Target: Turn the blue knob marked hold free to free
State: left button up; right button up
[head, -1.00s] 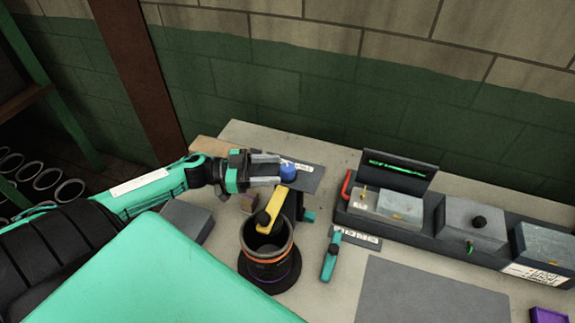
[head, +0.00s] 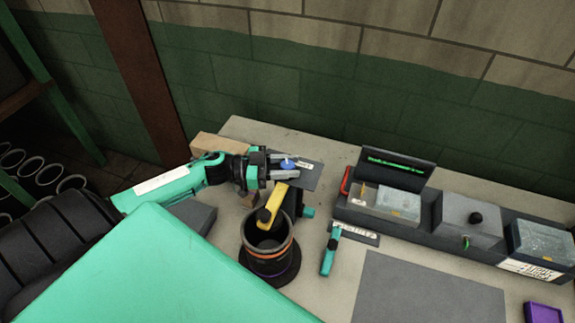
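The blue knob (head: 288,165) with a white mark on top sits on a dark plate (head: 308,177) with a small white label at the back left of the bench. The label is too small to read. My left gripper (head: 287,165) reaches in from the left, with one finger on the far side of the knob and one on the near side. The fingers are apart with the knob between them; I cannot tell whether they touch it. My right gripper is not in view.
Just in front stand a yellow arm (head: 272,204) and a dark cup with an orange band (head: 268,254). A teal-handled tool (head: 330,252) lies to the right. A long dark fixture (head: 428,222) fills the right rear. A grey mat (head: 430,290) lies clear in front.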

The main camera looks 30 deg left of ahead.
pick_arm(q)
jog(key=m+g+h+b, duration=0.1)
jog(key=m+g+b, duration=0.1)
jog(key=g, duration=0.1)
jog(key=shift+w+f+h+b, duration=0.1)
jog(key=shift+f+h+b, duration=0.05)
jog(key=shift+h+b, duration=0.2)
jog(key=m+g+h+b, duration=0.1)
jog(key=m+g+b, duration=0.1)
jog(key=g+b, duration=0.1)
jog(key=m+g+b, duration=0.2)
jog(key=m+g, duration=0.1)
jog(key=g, duration=0.1)
jog(key=shift+g+h+b, duration=0.3)
jog(key=shift+h+b, duration=0.05)
jog(key=shift+b, duration=0.05)
jog(key=m+g+b, duration=0.2)
jog(key=m+g, duration=0.1)
jog(key=g, duration=0.1)
jog(key=shift+b, duration=0.3)
jog(key=shift+m+g+y+b, duration=0.65)
jog(key=shift+m+g, duration=0.25)
jog(key=shift+g, duration=0.6)
jog(key=shift+r+g, duration=0.2)
jog(key=shift+g, duration=0.1)
jog(key=o, duration=1)
jog(key=shift+c, duration=0.2)
